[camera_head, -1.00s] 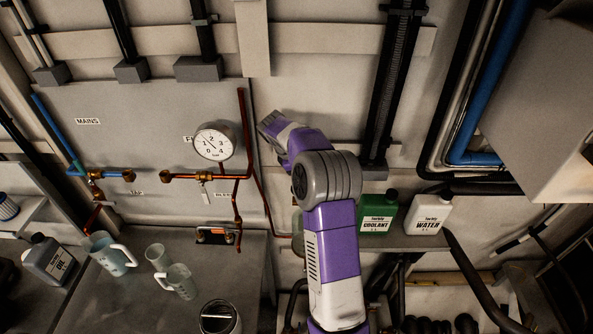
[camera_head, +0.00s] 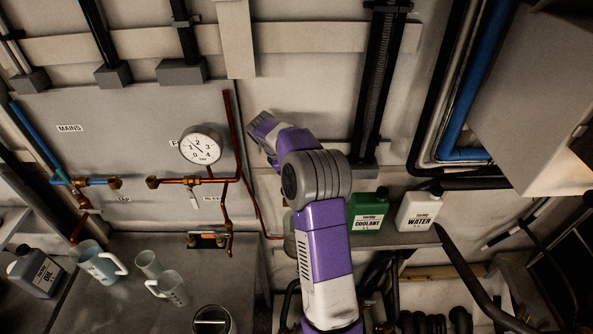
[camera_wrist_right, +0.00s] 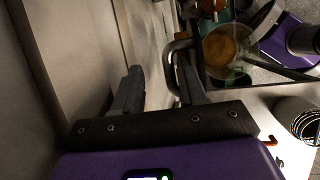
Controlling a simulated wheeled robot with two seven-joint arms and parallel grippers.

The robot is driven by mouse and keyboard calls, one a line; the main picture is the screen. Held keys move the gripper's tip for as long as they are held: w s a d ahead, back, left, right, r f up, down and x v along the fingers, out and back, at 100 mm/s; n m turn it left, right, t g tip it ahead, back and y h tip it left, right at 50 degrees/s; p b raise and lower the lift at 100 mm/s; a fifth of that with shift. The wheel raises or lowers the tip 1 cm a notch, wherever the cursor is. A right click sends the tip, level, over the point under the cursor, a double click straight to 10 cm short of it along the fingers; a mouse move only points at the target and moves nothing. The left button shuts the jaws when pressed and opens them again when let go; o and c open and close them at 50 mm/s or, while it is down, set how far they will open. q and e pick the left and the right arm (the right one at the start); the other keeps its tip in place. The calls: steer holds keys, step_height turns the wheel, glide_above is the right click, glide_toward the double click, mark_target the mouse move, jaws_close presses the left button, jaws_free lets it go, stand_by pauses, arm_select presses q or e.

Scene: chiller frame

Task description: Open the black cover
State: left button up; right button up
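In the right wrist view my right gripper (camera_wrist_right: 163,82) has its two grey fingers apart, with nothing clearly between them. A curved grey handle (camera_wrist_right: 172,58) stands close to the right-hand finger; I cannot tell whether they touch. A pale flat panel (camera_wrist_right: 148,35) lies beyond the fingers. I cannot make out for sure which surface is the black cover. In the head view one of my purple arms rises in the middle before the wall, and no fingertips show there. My left gripper is not in view.
A pressure gauge (camera_head: 201,145) and copper pipes (camera_head: 198,181) are on the wall panel left of my arm. Green coolant (camera_head: 367,212) and white water (camera_head: 418,211) containers stand right of it. Jugs (camera_head: 98,262) and an oil container (camera_head: 36,271) stand at lower left.

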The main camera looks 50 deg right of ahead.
steer(key=shift+w+a+f, duration=0.25)
steer(key=shift+w+a, duration=0.2)
steer(key=s+v, duration=0.1)
steer(key=v, duration=0.6)
steer(key=shift+w+d+r, duration=0.15)
steer(key=shift+d+r, duration=0.1)
steer(key=shift+r, duration=0.25)
steer(key=shift+d, duration=0.1)
